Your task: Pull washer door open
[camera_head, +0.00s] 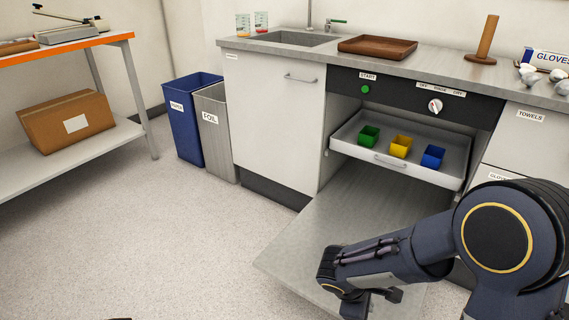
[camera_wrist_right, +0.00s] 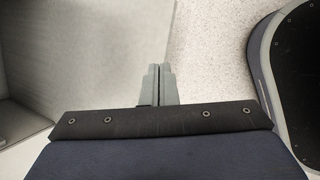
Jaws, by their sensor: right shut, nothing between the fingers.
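The washer door (camera_head: 345,225) is folded down and lies open, roughly level, in front of the washer cavity. Inside, a pale rack (camera_head: 455,172) holds a green cup, a yellow cup and a blue cup. My right gripper (camera_head: 362,300) is over the outer part of the door in the head view. In the right wrist view, its fingers (camera_wrist_right: 159,85) are together with nothing between them, over the door's edge. The door (camera_wrist_right: 110,40) shows there as a grey surface beside the floor. I cannot tell whether the fingers touch it. My left gripper is not in view.
Above the cavity is a dark panel (camera_head: 400,94) with a green start button and a white dial. A brown tray (camera_head: 377,47) and a sink are on the counter. Blue (camera_head: 190,120) and grey (camera_head: 215,130) bins stand left of the cabinet. The floor (camera_head: 170,240) at left is clear.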

